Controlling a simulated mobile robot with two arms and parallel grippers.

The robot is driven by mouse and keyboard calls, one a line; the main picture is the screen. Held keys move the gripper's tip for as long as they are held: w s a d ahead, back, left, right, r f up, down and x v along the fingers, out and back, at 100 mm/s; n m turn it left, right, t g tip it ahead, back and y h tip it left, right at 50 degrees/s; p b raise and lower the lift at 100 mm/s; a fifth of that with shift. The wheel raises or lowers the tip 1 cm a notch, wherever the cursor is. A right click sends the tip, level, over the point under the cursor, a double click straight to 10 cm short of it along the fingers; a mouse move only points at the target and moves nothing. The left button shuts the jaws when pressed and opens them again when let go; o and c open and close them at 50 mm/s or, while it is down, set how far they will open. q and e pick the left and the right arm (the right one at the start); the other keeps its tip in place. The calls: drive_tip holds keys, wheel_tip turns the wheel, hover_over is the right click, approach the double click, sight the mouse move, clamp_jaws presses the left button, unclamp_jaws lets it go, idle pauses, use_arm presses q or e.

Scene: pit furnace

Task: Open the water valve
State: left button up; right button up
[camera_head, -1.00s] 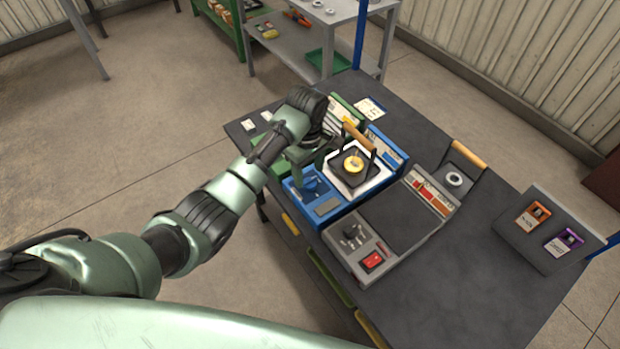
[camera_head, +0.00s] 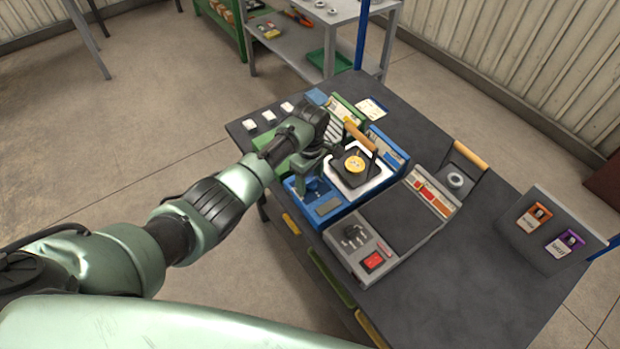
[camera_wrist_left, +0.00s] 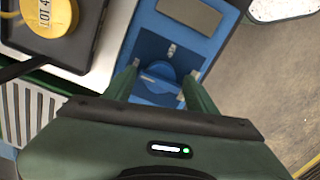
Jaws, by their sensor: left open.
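A blue valve knob (camera_wrist_left: 165,76) sits in a recess of the blue unit (camera_wrist_left: 205,42) in the left wrist view. My left gripper (camera_wrist_left: 161,80) is open, with one finger on each side of the knob. I cannot tell whether the fingers touch it. In the head view the blue unit (camera_head: 327,208) stands at the left side of the table, and my left gripper (camera_head: 308,178) points down at its front left part, hiding most of the knob. My right gripper is not in view.
A yellow round piece (camera_head: 354,163) in a dark holder sits on the blue unit, beside a wooden handle (camera_head: 358,135). A grey unit with a red switch (camera_head: 373,261) stands to the right. A panel with orange and purple padlocks (camera_head: 545,228) is farther right. The table's front right is clear.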

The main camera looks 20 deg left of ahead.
use_arm(q)
drive_tip(key=c, duration=1.1)
drive_tip(key=shift+r+m, duration=0.1)
drive_tip(key=shift+m, duration=0.2)
drive_tip(key=m+p, duration=0.1)
drive_tip(key=m, duration=0.1)
drive_tip(key=shift+m+p, duration=0.4)
drive_tip(key=m+p, duration=0.1)
drive_tip(key=m, duration=0.3)
drive_tip(key=shift+d, duration=0.1)
drive_tip(key=m+p, duration=0.1)
drive_tip(key=m, duration=0.4)
drive_tip(key=shift+m, duration=0.4)
drive_tip(key=m, duration=0.4)
drive_tip(key=shift+m, duration=0.3)
